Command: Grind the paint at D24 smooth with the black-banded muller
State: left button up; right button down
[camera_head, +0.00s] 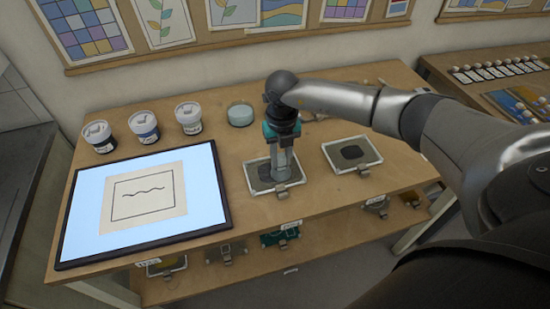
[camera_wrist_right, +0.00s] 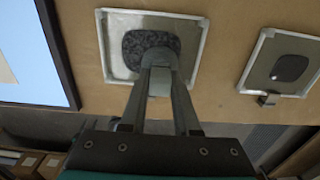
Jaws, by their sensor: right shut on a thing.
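My right gripper (camera_head: 282,165) points down over the left glass slab (camera_head: 252,184), which has a pale frame and a metal clip at its front. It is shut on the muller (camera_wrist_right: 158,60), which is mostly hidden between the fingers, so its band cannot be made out. The muller stands at the dark paint patch (camera_wrist_right: 137,42) on this slab; whether it touches the slab is hard to tell. The patch looks grey and speckled in the right wrist view. The slab labels are too small to read. My left gripper is not in view.
A second framed slab (camera_head: 370,153) to the right holds a smoother black patch (camera_head: 352,152). Left is a lit panel (camera_head: 205,205) with a line drawing. Several lidded jars (camera_head: 143,127) and a pale blue dish (camera_head: 240,115) stand behind. A lower shelf (camera_head: 325,250) holds more items.

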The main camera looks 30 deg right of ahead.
jog(key=shift+w+d+f+b, duration=0.15)
jog(key=shift+w+d+b, duration=0.2)
jog(key=shift+w+b, duration=0.35)
jog(key=shift+w+a+b, duration=0.3)
jog(key=shift+w+b, duration=0.25)
jog(key=shift+w+a, duration=0.15)
jog(key=shift+a, duration=0.4)
jog(key=shift+w+a, duration=0.15)
jog(key=shift+a, duration=0.4)
jog(key=shift+s+a+r+p, duration=0.2)
jog(key=shift+s+a+p, duration=0.4)
jog(key=shift+p, duration=0.35)
jog(key=shift+s+d+f+p, duration=0.1)
jog(key=shift+s+d+p, duration=0.35)
jog(key=shift+s, duration=0.2)
jog(key=shift+s+d, duration=0.25)
jog(key=shift+d, duration=0.35)
jog(key=shift+s+d, duration=0.2)
jog(key=shift+d, duration=0.35)
jog(key=shift+w+d+b, duration=0.5)
jog(key=shift+w+d, duration=0.05)
jog(key=shift+w, duration=0.15)
jog(key=shift+w+a+b, duration=0.35)
jog(key=shift+w+b, duration=0.2)
jog(key=shift+w, duration=0.1)
jog(key=shift+w+a, duration=0.15)
jog(key=shift+w, duration=0.05)
jog(key=shift+w+a+f, duration=0.1)
jog(key=shift+a, duration=0.95)
